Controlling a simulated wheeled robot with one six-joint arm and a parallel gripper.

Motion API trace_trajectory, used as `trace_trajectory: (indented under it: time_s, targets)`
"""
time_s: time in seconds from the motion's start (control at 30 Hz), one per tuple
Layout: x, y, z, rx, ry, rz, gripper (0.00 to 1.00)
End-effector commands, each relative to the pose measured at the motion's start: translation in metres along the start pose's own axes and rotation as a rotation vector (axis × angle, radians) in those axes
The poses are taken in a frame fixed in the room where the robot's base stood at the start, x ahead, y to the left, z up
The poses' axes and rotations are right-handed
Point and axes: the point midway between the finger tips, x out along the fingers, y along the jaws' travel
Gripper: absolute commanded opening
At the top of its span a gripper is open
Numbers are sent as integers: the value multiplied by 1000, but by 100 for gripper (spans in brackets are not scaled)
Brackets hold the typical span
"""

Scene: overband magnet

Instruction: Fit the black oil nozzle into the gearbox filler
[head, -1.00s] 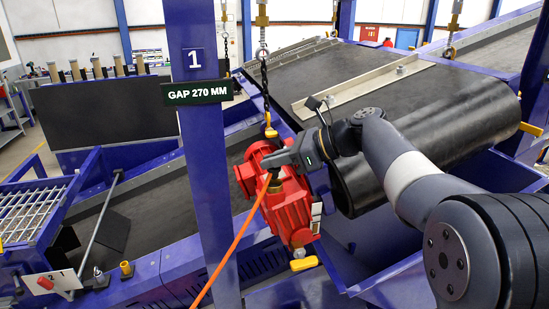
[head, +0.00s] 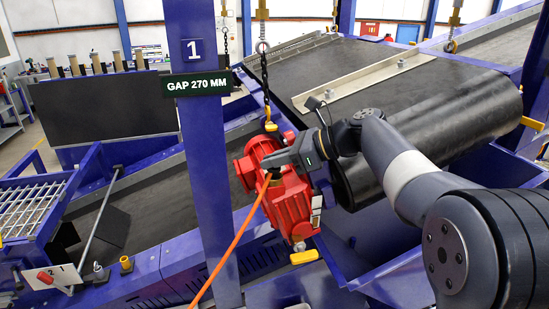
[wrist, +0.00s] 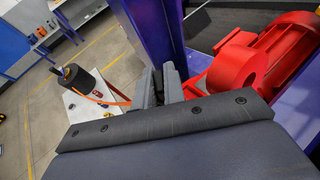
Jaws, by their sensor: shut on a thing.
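The red gearbox (head: 291,207) hangs in the middle of the head view and also shows at the right of the wrist view (wrist: 262,62). My gripper (head: 270,163) is at its upper left side, shut on the black oil nozzle (head: 272,179), of which only a small dark part shows. An orange hose (head: 236,240) runs down from it. In the wrist view my fingers (wrist: 160,85) reach away beside the red housing, and the nozzle is hidden. The filler opening cannot be made out, so I cannot tell whether the nozzle touches it.
A blue post (head: 208,200) with a gap sign (head: 196,84) stands just left of the gearbox. A chain (head: 265,75) hangs above it, and the black magnet belt (head: 440,110) lies behind. In the wrist view a black cylinder (wrist: 78,82) stands on a white surface.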

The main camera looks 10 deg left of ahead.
Motion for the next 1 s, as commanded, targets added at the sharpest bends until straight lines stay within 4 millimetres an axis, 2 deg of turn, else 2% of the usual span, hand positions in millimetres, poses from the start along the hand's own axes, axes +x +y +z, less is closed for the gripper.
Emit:
trace_trajectory:
  time_s: [0.37, 0.4, 0.67, 1.0]
  targets:
    - [4, 0, -9, 1, 0, 0, 0]
    - [4, 0, -8, 1, 0, 0, 14]
    - [4, 0, -8, 0, 0, 0, 35]
    - [-2, 0, -8, 0, -1, -2, 36]
